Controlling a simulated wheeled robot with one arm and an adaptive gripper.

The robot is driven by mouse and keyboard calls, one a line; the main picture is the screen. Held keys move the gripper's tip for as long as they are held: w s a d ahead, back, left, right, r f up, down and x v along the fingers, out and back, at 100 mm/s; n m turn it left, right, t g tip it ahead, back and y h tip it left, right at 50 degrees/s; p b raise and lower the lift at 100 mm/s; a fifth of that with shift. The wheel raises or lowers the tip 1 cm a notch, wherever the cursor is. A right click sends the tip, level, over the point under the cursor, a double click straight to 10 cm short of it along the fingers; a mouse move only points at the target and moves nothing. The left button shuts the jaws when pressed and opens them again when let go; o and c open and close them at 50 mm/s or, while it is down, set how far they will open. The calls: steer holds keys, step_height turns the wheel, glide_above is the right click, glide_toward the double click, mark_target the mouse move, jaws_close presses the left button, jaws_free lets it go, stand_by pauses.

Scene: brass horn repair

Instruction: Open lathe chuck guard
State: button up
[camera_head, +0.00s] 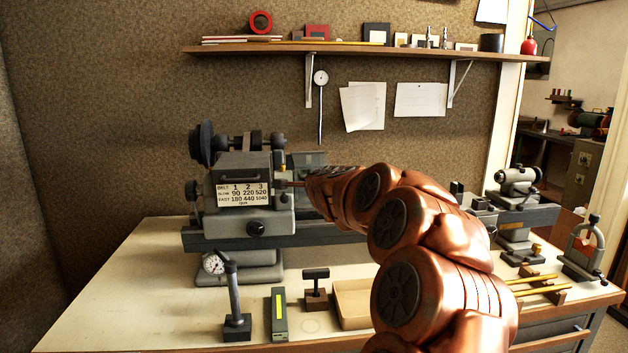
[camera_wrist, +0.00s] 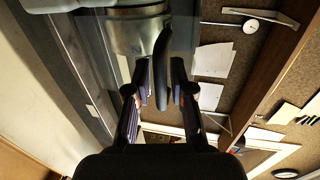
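The lathe (camera_head: 250,190) stands on the bench with its headstock at the left. The chuck guard (camera_head: 307,160) is a smoky clear panel right of the headstock, partly hidden by my arm. In the wrist view, the clear guard panel (camera_wrist: 182,35) lies beside the shiny metal chuck (camera_wrist: 137,32). A dark curved handle (camera_wrist: 162,62) sits between the two fingers of my gripper (camera_wrist: 161,82). The fingers are close on both sides of it. I cannot tell whether both pads touch it. In the head view, my fingertips are hidden at the guard.
A dial gauge (camera_head: 213,263), a dark post stand (camera_head: 234,305), a green-grey block (camera_head: 278,314), a T-handled tool (camera_head: 316,290) and a shallow tray (camera_head: 353,303) stand along the bench front. A shelf (camera_head: 350,49) runs above. The bench's left front is clear.

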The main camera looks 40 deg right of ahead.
jaws_close()
stand_by(0.4)
